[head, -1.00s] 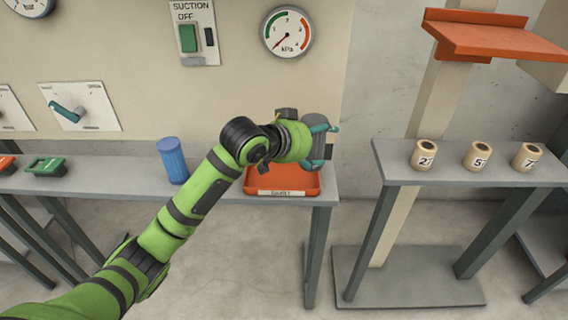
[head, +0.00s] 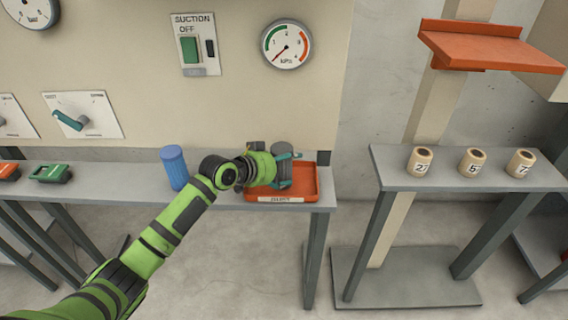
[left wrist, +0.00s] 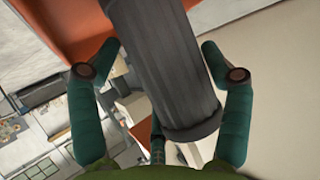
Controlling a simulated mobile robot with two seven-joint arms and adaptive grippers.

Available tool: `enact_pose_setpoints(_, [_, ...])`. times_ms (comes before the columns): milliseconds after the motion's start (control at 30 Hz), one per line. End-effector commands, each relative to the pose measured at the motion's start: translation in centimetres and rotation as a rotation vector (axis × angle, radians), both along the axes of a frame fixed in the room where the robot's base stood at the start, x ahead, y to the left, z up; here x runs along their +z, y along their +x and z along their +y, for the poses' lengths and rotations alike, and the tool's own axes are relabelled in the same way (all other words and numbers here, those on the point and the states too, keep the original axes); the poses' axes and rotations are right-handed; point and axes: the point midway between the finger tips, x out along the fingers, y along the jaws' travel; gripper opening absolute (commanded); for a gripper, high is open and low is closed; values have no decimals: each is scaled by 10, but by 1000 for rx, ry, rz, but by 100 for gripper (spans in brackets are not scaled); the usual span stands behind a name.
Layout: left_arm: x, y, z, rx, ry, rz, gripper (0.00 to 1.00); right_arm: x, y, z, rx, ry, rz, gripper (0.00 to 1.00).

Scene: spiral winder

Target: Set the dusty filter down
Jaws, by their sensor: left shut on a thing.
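The dusty filter, a dark grey ribbed cylinder (head: 282,150), is held roughly upright by my left gripper (head: 287,168) at the orange tray (head: 311,184). In the left wrist view the filter (left wrist: 165,65) runs between the two teal fingers, and my left gripper (left wrist: 160,73) is shut on it. The filter's lower end is hidden behind the gripper in the head view, so I cannot tell whether it touches the tray floor. My right gripper is not in view.
A blue ribbed filter (head: 174,168) stands on the grey bench (head: 120,180), left of the tray. A separate stand (head: 390,167) at right bears several numbered beige spools. The wall panel rises behind the bench.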

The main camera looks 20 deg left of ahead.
Motion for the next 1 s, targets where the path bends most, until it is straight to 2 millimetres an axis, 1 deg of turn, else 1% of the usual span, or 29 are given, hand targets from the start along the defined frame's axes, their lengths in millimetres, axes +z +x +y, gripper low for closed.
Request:
enact_pose_setpoints(67, [1, 0, 0, 0, -1, -3, 38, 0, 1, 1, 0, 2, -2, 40])
enact_pose_setpoints(200, [-3, 0, 0, 0, 0, -2, 38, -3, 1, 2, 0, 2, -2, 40])
enact_pose_setpoints(233, [-2, 0, 0, 0, 1, 0, 90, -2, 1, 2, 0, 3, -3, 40])
enact_pose_setpoints(267, [-2, 0, 0, 0, 1, 0, 100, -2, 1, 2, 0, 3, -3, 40])
enact_pose_setpoints(600, [-2, 0, 0, 0, 1, 0, 100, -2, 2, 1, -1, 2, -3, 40])
enact_pose_setpoints(700, [3, 0, 0, 0, 1, -1, 100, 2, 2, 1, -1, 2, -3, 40])
enact_pose_setpoints(767, [2, -4, 3, 1, 3, 0, 100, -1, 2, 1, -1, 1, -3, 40])
enact_pose_setpoints(867, [8, -13, 8, 0, 3, -3, 100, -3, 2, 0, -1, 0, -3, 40])
enact_pose_setpoints(1000, [19, -34, 20, 0, 6, -3, 100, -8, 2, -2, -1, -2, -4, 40])
